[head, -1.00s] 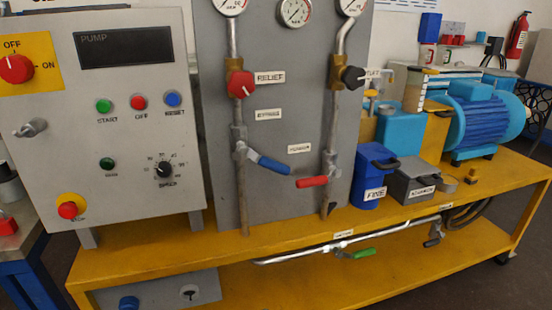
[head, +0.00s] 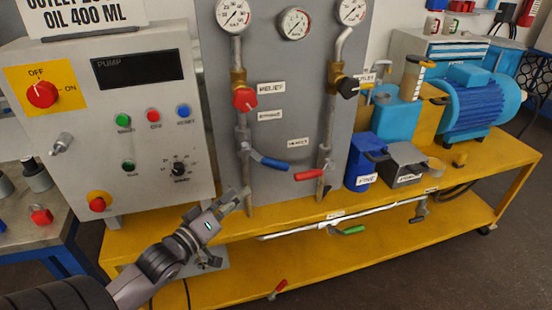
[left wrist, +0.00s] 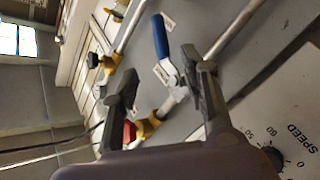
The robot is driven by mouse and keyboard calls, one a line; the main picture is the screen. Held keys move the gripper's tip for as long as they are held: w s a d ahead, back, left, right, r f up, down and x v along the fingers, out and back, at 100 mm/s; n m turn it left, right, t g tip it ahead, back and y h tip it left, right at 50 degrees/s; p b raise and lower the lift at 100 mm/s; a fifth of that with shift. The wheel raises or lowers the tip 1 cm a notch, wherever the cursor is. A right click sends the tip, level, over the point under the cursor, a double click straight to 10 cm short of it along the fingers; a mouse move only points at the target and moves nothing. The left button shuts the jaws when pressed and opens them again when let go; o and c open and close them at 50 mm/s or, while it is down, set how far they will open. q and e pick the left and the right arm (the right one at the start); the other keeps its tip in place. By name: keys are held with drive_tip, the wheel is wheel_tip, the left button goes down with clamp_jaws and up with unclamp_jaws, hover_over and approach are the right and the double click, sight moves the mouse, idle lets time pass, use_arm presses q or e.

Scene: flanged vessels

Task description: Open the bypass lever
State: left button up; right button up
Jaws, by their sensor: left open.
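The bypass lever (head: 270,162) has a blue handle on the left vertical pipe, below the BYPASS label (head: 269,115). Its handle points right and slightly down, across the pipe. My left gripper (head: 238,197) is open and empty, below and left of the lever, in front of the panel's lower edge. In the left wrist view the blue handle (left wrist: 160,36) shows beyond and between the open fingers (left wrist: 158,70), apart from them. My right gripper is not in view.
A red lever (head: 309,175) sits on the right pipe, close to the blue handle's end. A red relief knob (head: 244,98) is above on the left pipe. The pump control box (head: 150,150) stands at left. A green lever (head: 350,230) is on the low pipe.

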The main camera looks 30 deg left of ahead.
sight(276, 164)
use_arm(q)
drive_tip(key=w, duration=1.6)
drive_tip(key=shift+w+d+p, duration=0.35)
clamp_jaws()
